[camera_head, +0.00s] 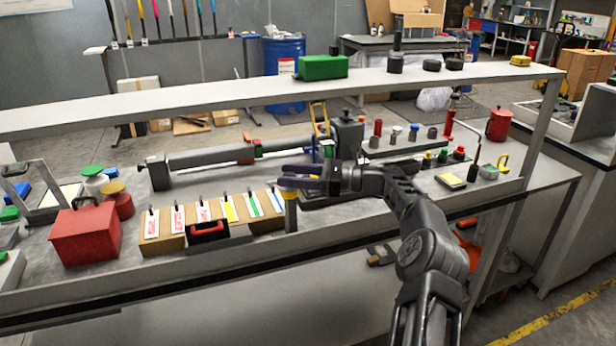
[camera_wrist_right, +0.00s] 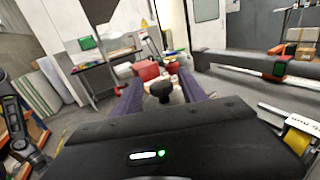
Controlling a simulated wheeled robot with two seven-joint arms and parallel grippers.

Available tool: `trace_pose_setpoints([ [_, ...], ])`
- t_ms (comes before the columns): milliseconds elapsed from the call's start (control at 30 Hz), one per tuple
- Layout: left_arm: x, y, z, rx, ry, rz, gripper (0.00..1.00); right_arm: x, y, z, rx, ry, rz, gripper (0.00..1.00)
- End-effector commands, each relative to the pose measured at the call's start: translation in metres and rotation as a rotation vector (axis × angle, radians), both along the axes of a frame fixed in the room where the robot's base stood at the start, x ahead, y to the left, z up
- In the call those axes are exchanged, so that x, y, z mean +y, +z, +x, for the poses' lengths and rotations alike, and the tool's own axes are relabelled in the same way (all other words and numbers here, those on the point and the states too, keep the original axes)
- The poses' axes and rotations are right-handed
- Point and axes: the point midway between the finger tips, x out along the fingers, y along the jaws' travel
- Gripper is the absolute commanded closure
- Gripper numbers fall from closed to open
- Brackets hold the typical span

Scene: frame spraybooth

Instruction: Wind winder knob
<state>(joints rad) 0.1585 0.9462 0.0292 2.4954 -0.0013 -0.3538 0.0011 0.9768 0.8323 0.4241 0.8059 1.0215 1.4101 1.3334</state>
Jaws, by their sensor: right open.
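The dark round knob (camera_wrist_right: 160,90), which I take to be the winder knob, shows in the right wrist view between the two purple fingers. My right gripper (camera_head: 288,177) is open, with its purple fingers pointing left over the bench. In the right wrist view the fingers (camera_wrist_right: 155,92) stand on either side of the knob. I cannot tell whether they touch it. In the head view the knob is not clearly seen and may be hidden by the fingers. My left gripper is not in view.
A long grey tube assembly (camera_head: 215,157) lies behind the gripper. Cardboard card holders (camera_head: 262,217), a black case with a red handle (camera_head: 207,231) and a red toolbox (camera_head: 85,235) are at the left. A raised shelf (camera_head: 200,94) spans above the bench.

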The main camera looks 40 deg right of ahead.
Motion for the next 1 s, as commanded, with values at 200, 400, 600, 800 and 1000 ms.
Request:
trace_pose_setpoints([
  [200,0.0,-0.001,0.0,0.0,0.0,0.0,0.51,-0.017,0.0,-0.015,-0.002,-0.005,0.002,0.51],
  [400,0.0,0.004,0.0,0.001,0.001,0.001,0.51,-0.032,0.0,-0.032,-0.001,-0.004,0.003,0.51],
  [600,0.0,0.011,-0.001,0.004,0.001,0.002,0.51,-0.041,0.0,-0.043,0.001,0.005,0.005,0.51],
  [800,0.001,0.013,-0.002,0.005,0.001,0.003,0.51,-0.048,0.0,-0.05,0.0,0.001,0.003,0.51],
  [1000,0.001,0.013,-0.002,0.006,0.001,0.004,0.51,-0.051,0.0,-0.052,0.0,-0.001,0.0,0.51],
])
